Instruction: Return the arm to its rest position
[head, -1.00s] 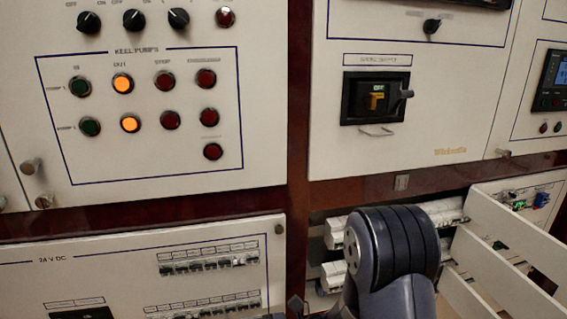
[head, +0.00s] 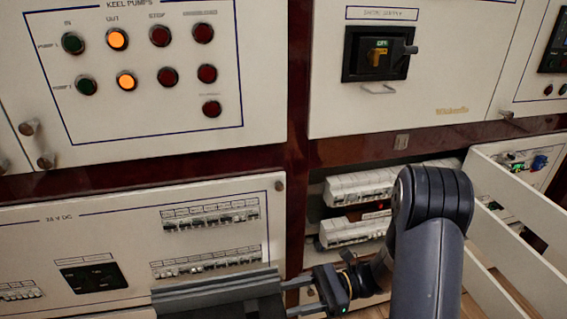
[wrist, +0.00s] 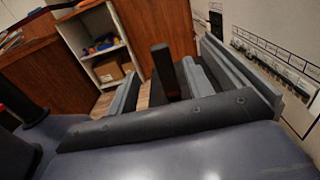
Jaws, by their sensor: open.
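My gripper (head: 165,299) shows low in the head view, in front of the lower-left 24 V DC panel (head: 120,225). It points left and covers part of that panel's lower edge. My dark arm comes up from the bottom right of centre and bends down to the wrist. In the wrist view my gripper (wrist: 165,75) has its grey fingers apart, with nothing held between them. Whether any part of it touches the panel cannot be told.
Behind my arm is an open recess with two breaker rows (head: 360,188). A pale panel (head: 520,205) stands swung out at its right. Above are the keel pumps panel (head: 140,75) and a rotary switch (head: 378,53). The wrist view shows a shelf with boxes (wrist: 108,70).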

